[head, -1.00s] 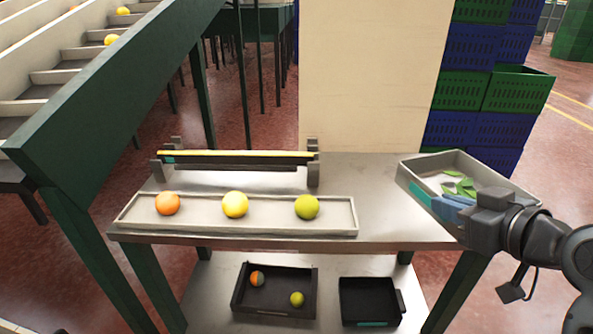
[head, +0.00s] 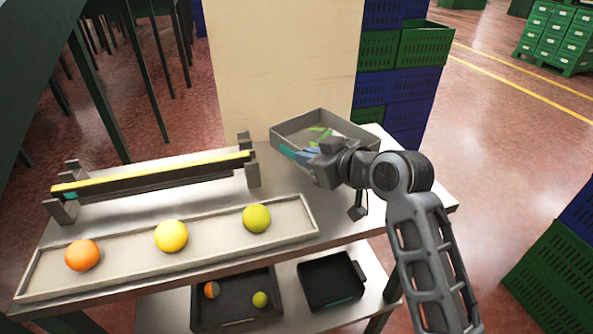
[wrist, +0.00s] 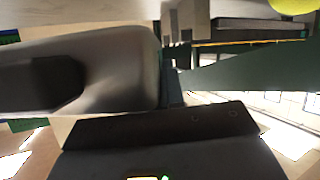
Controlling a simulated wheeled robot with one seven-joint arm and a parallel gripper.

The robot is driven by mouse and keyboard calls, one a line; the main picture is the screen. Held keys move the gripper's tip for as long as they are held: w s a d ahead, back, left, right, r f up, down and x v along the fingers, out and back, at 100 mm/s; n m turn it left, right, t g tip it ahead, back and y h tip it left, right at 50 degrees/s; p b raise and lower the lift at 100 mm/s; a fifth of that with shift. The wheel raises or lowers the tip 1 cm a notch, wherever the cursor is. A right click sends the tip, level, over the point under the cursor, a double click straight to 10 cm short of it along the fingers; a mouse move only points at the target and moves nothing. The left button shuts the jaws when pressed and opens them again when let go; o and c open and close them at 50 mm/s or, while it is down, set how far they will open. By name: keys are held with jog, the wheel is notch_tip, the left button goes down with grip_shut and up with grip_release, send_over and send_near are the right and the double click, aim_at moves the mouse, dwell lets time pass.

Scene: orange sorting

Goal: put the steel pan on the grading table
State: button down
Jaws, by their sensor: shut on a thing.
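The steel pan (head: 350,125) is a shallow grey tray with several green leaves in it. In the head view it is at the back right of the grading table (head: 285,182), overlapping the metal top. I cannot tell whether its base touches the top. My gripper (head: 311,154), with blue fingers, is shut on the pan's near wall and hides part of it. In the wrist view, large grey and dark shapes fill much of the picture close up; the pan is not clearly identifiable there.
A long tray (head: 120,258) with an orange, a yellow and a green fruit lies along the table's front. A yellow-topped bar rack (head: 150,178) stands behind it. Two dark bins, one nearer (head: 235,300), sit on the lower shelf. A cream panel (head: 280,60) and crates (head: 378,50) stand behind.

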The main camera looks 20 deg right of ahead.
jog(key=shift+w+a+f+p, duration=0.15)
jog(key=shift+w+a+f, duration=0.15)
jog(key=shift+f, duration=0.6)
jog(key=shift+w+a+f+p, duration=0.15)
jog(key=shift+w+f, duration=0.2)
jog(key=shift+f, duration=0.55)
jog(key=shift+w+a+f+p, duration=0.1)
jog(key=shift+w+a+f, duration=0.2)
jog(key=shift+f, duration=0.6)
jog(key=shift+f, duration=0.1)
jog(key=shift+f+b, duration=0.35)
jog(key=shift+b, duration=0.1)
jog(key=shift+f, duration=0.2)
